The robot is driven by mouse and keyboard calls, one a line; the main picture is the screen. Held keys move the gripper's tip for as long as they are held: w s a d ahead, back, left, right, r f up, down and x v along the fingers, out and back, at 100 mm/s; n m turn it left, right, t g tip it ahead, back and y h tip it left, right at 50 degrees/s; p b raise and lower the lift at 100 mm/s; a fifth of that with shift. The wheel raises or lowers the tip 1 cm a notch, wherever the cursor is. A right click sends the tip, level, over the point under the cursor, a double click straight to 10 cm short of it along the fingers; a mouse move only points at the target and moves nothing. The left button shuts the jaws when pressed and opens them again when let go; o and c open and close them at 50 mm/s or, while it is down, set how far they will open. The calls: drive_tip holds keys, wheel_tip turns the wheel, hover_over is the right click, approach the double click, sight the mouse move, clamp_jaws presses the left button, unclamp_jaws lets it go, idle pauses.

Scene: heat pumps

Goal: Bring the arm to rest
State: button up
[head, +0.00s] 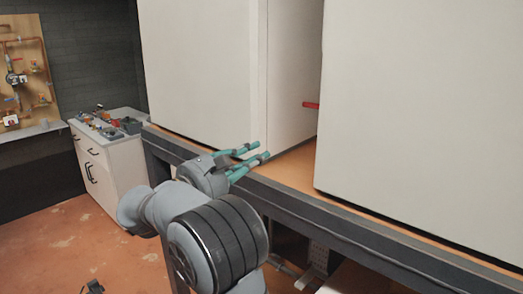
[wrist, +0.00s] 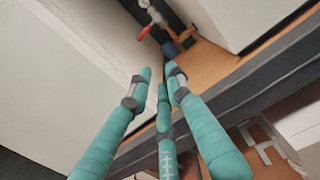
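My gripper (head: 260,151) has teal fingers with grey bands. In the head view it is just above the front edge of the dark-framed bench (head: 360,219), pointing right toward the gap between two white cabinets. In the wrist view the fingers of my gripper (wrist: 160,78) stand apart with nothing between them, so it is open and empty. My arm is extended forward, bent, in front of the bench.
White cabinets (head: 205,70) (head: 420,110) stand on the bench. A red handle (head: 311,105) shows in the gap; the wrist view shows it too (wrist: 144,32), near dark pipework. A white drawer unit (head: 110,170) with tools stands left. Open floor (head: 70,250) lies at lower left.

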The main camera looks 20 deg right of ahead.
drive_tip(key=shift+d, duration=0.1)
drive_tip(key=x, duration=1.3)
drive_tip(key=shift+w+f+b, duration=0.3)
drive_tip(key=shift+w+f, duration=0.05)
drive_tip(key=shift+w, duration=0.05)
